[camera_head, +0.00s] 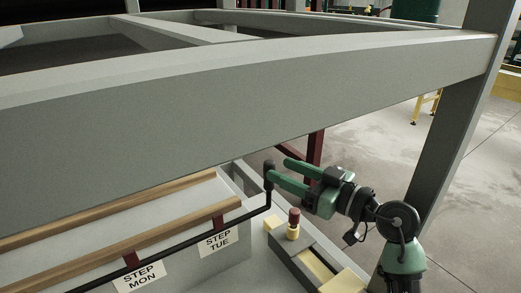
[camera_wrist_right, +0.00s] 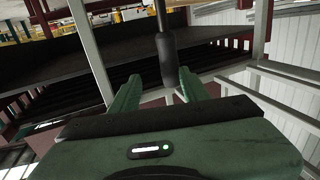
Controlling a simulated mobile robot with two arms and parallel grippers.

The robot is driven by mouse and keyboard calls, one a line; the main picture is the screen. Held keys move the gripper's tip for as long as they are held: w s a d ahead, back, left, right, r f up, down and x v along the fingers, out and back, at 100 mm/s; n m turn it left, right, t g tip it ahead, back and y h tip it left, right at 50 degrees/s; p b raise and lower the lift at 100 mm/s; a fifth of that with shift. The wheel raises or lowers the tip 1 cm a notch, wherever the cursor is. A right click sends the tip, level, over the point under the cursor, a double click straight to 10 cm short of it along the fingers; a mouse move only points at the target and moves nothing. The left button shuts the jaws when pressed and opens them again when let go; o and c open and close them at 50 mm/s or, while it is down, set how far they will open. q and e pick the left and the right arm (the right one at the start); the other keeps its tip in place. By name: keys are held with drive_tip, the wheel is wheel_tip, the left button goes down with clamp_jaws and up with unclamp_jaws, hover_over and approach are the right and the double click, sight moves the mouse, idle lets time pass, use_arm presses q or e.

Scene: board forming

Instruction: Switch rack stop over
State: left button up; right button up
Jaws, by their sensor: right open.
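A black rod (camera_head: 190,238) runs along the front of the rack (camera_head: 235,262), and its right end bends up into a lever with a dark knob (camera_head: 269,168). Labels STEP MON (camera_head: 139,275) and STEP TUE (camera_head: 218,241) sit beside the rod, each near a dark red tab. My right gripper (camera_head: 280,171) is open, its green fingers pointing left at the knob. In the right wrist view the dark handle (camera_wrist_right: 166,58) stands between and just beyond the fingertips; I cannot tell whether they touch it. My left gripper is not in view.
A large grey frame beam (camera_head: 250,100) crosses above the rack, with a grey post (camera_head: 462,130) at the right. A red-topped part on a yellow base (camera_head: 293,232) stands below my right gripper. Wooden strips (camera_head: 150,236) lie on the rack. Open floor shows at the right.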

sight(268, 162)
drive_tip(key=a, duration=0.3)
drive_tip(key=a+r+p, duration=0.1)
drive_tip(key=shift+w+a, duration=0.15)
drive_tip(key=shift+w, duration=0.15)
drive_tip(key=x, duration=0.3)
drive_tip(key=shift+w+d+f, duration=0.15)
drive_tip(key=shift+d+f, duration=0.05)
drive_tip(key=shift+c, duration=1.2)
drive_tip(key=c, duration=0.5)
clamp_jaws()
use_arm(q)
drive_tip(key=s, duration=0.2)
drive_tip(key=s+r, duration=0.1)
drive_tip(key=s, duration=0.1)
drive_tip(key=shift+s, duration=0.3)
